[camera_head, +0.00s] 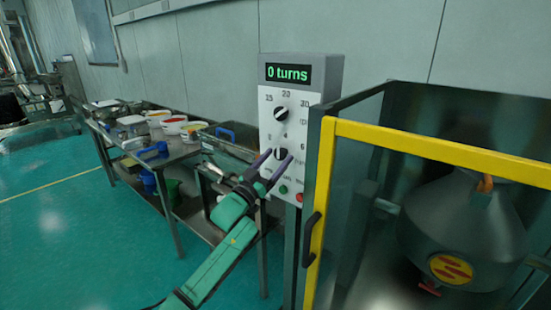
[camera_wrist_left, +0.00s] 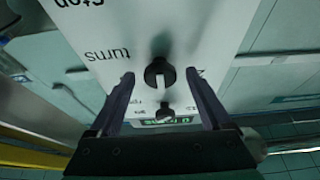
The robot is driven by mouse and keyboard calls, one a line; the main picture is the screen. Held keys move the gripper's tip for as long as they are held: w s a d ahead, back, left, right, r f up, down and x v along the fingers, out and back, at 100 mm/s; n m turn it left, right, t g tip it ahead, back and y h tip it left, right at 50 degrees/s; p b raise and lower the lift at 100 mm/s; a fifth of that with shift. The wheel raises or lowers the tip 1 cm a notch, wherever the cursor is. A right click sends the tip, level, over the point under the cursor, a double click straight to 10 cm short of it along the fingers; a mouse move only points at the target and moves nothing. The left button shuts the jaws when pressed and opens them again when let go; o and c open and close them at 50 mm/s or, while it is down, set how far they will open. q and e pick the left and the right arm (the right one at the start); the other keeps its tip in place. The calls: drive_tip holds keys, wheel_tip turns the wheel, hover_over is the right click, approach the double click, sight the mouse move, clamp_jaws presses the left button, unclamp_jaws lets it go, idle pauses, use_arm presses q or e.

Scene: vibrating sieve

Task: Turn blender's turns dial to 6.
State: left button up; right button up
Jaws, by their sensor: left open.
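The control box (camera_head: 318,120) stands upright with a green display (camera_head: 288,73) reading "0 turns". An upper black dial (camera_head: 281,113) sits below the display. The lower dial (camera_head: 281,153) is the turns dial, between my left gripper's fingers in the head view. In the left wrist view the turns dial (camera_wrist_left: 159,74) shows a black knob with a white pointer bar, beside the word "turns". My left gripper (camera_wrist_left: 160,82) is open, its two fingers on either side of the dial and apart from it. It also shows in the head view (camera_head: 276,156). My right gripper is not in view.
A green button (camera_head: 283,189) and a red button (camera_head: 299,197) are low on the box. A yellow-framed cage door (camera_head: 440,149) with a black handle (camera_head: 312,238) stands right, before a grey blender vessel (camera_head: 462,232). A metal table (camera_head: 170,153) with bowls stands left.

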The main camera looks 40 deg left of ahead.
use_arm(q)
drive_tip(key=shift+s, duration=0.15)
drive_tip(key=c, duration=0.3)
clamp_jaws()
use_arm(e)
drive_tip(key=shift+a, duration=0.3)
